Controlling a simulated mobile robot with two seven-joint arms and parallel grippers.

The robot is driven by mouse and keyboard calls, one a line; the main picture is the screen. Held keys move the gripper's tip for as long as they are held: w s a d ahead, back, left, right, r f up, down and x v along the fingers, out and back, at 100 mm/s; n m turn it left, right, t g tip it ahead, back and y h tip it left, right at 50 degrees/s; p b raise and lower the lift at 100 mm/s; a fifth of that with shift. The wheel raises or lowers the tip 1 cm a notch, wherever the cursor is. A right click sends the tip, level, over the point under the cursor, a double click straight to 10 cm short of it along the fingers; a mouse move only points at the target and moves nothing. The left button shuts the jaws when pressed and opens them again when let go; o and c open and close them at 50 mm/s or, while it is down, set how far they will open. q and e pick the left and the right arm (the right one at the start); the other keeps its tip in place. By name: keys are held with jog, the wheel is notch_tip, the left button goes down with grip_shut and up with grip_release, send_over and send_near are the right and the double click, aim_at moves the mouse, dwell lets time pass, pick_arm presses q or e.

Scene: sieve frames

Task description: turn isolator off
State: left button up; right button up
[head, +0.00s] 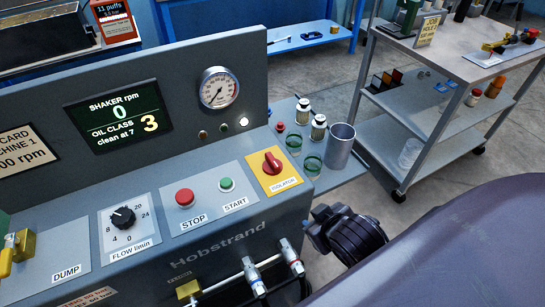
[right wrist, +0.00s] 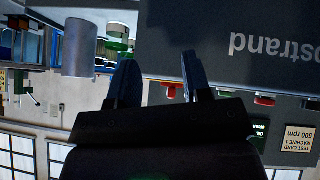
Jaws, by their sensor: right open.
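The isolator (head: 272,163) is a red rotary handle on a yellow plate at the right end of the grey control panel in the head view. Its label (head: 283,185) sits below the handle. My right gripper (head: 322,218) is to the right of and below the isolator, off the panel's right end, apart from it. In the right wrist view, which is upside down, the two fingers (right wrist: 160,72) are spread with nothing held. A red part (right wrist: 172,91), seemingly the isolator edge-on, shows between and beyond them. My left gripper is not in view.
Red STOP (head: 185,197) and green START (head: 227,184) buttons lie left of the isolator. A metal beaker (head: 340,146), glasses and jars stand on a side shelf behind the gripper. Hose fittings (head: 253,275) stick out from the panel's lower front. A trolley (head: 430,110) stands farther right.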

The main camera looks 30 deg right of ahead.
jog(key=w+a+r+n+t+y, duration=0.3)
jog(key=w+a+r+n+t, duration=0.15)
jog(key=w+r, duration=0.3)
jog(key=w+a+r+n+t+y, duration=0.3)
jog(key=w+a+r+t, duration=0.3)
jog(key=r, duration=0.3)
jog(key=s+a+r+n+g+y, duration=0.1)
jog(key=a+r+n+g+y, duration=0.1)
jog(key=a+n+g+y, duration=0.65)
jog(key=s+a+r+n+g+y, duration=0.2)
jog(key=a+r+n+g+y, duration=0.3)
jog(key=n, duration=0.6)
jog(key=n+g+h, duration=0.5)
jog(key=n+h, duration=0.2)
jog(key=h, duration=1.1)
send_near(272, 159)
notch_tip(272, 159, down, 10)
jog(key=shift+d+r+b, duration=0.1)
jog(key=shift+d+b, duration=0.1)
jog(key=shift+b, duration=0.6)
